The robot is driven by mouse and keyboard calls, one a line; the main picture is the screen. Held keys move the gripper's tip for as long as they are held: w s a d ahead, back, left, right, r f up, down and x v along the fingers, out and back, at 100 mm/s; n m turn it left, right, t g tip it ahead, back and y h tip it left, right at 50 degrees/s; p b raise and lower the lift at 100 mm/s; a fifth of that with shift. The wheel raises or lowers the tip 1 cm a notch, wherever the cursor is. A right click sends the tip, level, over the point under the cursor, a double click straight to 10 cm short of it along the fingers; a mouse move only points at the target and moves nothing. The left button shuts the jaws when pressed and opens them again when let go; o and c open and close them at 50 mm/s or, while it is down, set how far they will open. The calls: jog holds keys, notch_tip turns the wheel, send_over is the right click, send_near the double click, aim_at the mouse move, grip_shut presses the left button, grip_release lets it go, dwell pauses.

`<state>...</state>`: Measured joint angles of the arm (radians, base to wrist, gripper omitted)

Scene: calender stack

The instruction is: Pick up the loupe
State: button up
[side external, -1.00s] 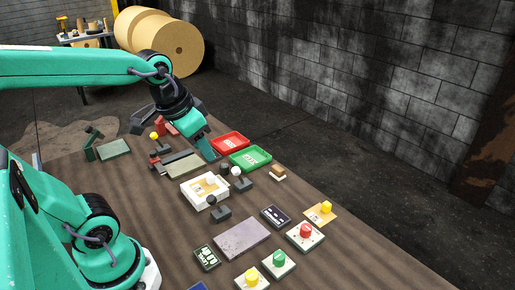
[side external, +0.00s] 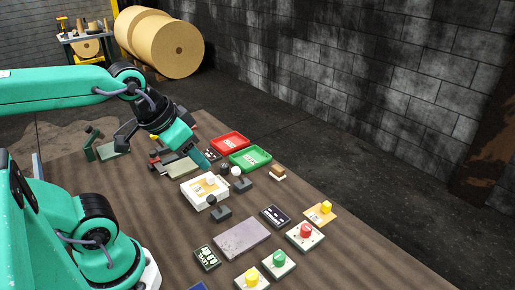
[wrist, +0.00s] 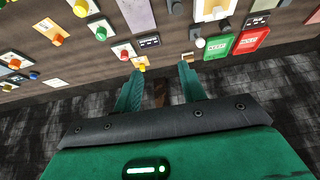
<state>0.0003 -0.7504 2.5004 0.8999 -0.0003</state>
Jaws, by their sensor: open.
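I cannot identify the loupe with certainty. A small dark round piece (side external: 224,168) beside the white box is a possible match, but it is too small to tell. My gripper (side external: 203,160) hangs above the far part of the table, near the white box and the green tray, its fingers pointing down and to the right. In the wrist view my gripper (wrist: 160,68) is open, with nothing between its two green fingers.
A red tray (side external: 218,142) and a green tray (side external: 262,152) lie at the far right. A white box (side external: 186,193), ball-topped levers, a grey plate (side external: 215,241) and several knob panels crowd the table. Bare wood shows at front left.

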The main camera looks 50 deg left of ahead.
jog(key=shift+o, duration=1.4)
jog(key=shift+w, duration=0.15)
